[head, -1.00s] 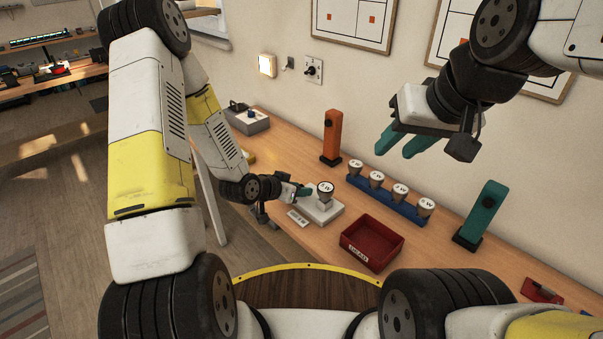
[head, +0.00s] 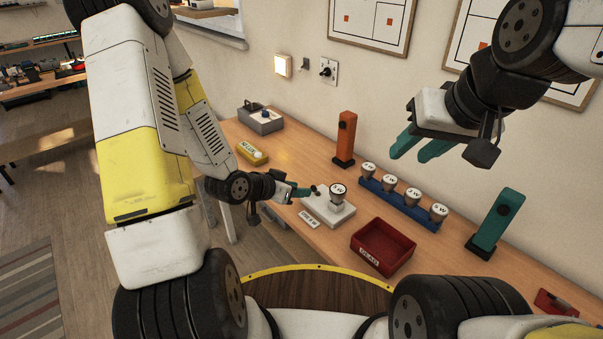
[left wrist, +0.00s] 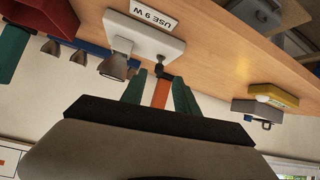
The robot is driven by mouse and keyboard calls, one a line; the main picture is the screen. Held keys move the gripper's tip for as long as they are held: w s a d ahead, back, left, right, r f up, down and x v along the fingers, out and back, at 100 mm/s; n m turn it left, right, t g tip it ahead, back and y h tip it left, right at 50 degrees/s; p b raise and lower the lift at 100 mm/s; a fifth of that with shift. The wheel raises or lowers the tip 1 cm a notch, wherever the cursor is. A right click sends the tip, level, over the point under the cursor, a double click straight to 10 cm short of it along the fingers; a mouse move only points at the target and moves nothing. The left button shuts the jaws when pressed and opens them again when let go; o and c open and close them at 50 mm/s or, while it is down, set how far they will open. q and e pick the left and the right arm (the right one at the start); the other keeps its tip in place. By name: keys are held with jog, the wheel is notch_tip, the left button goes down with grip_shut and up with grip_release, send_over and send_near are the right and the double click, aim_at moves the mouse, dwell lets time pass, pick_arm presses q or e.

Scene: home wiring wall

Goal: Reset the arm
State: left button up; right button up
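My left gripper (head: 300,192) is open and empty, just left of the white board (head: 320,212) on the bench. The board carries an upright bulb (head: 338,192) and a small black knob (head: 315,190). In the left wrist view, the two green fingers (left wrist: 159,95) stand apart. The knob (left wrist: 159,62) shows beyond the fingertips, and I cannot tell whether they touch it. My right gripper (head: 419,150) is open and empty, raised in front of the wall at the upper right.
A red tray (head: 372,262), a blue rack (head: 385,196) with several bulbs, an orange stand (head: 345,140) and a teal stand (head: 495,223) are on the bench. A yellow box (head: 252,153) and a grey box (head: 260,119) stand at its left. A lit wall lamp (head: 282,66) is above.

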pick_arm(q)
jog(key=s+a+r+n+y, duration=0.1)
jog(key=s+a+r+y, duration=0.15)
jog(key=a+r, duration=0.4)
jog(key=s+a+r+n+y, duration=0.1)
jog(key=a+r+n+y, duration=0.2)
jog(key=r, duration=0.7)
jog(key=s+d+r+n+g, duration=0.1)
jog(key=s+d+r+g, duration=0.1)
jog(key=s+r, duration=0.8)
jog(key=s, duration=0.5)
jog(key=shift+s+d+r+n+h, duration=0.2)
jog(key=shift+d+n+h, duration=0.05)
jog(key=shift+n+h, duration=0.15)
